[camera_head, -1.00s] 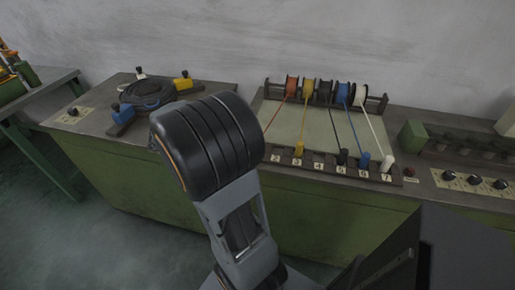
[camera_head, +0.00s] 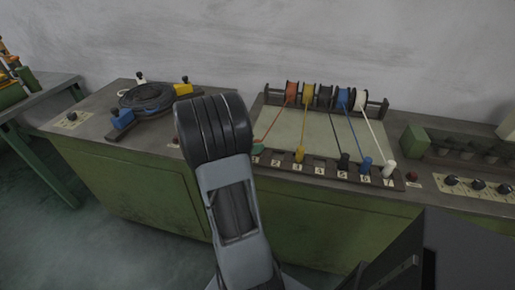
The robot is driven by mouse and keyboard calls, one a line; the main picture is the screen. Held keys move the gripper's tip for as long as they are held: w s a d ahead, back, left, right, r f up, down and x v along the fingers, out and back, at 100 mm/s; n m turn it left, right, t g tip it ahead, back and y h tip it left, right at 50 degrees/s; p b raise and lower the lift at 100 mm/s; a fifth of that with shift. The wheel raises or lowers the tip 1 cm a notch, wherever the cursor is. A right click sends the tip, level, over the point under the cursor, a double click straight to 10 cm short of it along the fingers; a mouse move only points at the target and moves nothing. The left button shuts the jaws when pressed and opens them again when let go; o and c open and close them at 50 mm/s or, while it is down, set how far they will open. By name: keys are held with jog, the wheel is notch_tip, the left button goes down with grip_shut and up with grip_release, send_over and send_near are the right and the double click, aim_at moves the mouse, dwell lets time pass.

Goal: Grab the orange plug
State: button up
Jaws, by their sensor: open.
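An orange-red cable runs from the orange reel (camera_head: 291,91) down to the left end of the numbered socket strip (camera_head: 315,170). A small green piece (camera_head: 257,149) shows near the cable's lower end, beside my arm. I cannot make out an orange plug. A yellow plug (camera_head: 299,155), a black plug (camera_head: 343,161), a blue plug (camera_head: 366,164) and a white plug (camera_head: 389,169) stand upright along the strip. My arm's dark rounded joint and grey link rise in front of the bench, left of the strip. My gripper is not visible.
A black cable coil (camera_head: 147,96) lies on a holder with blue, yellow and white-and-black blocks on the left bench top. A green box (camera_head: 413,139) and a knob panel (camera_head: 470,184) are at the right. The pale board (camera_head: 310,130) lies before the reels.

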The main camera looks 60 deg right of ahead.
jog(key=x, duration=0.4)
jog(key=shift+f, duration=0.1)
jog(key=shift+c, duration=0.4)
jog(key=c, duration=0.9)
jog(key=shift+c, duration=0.2)
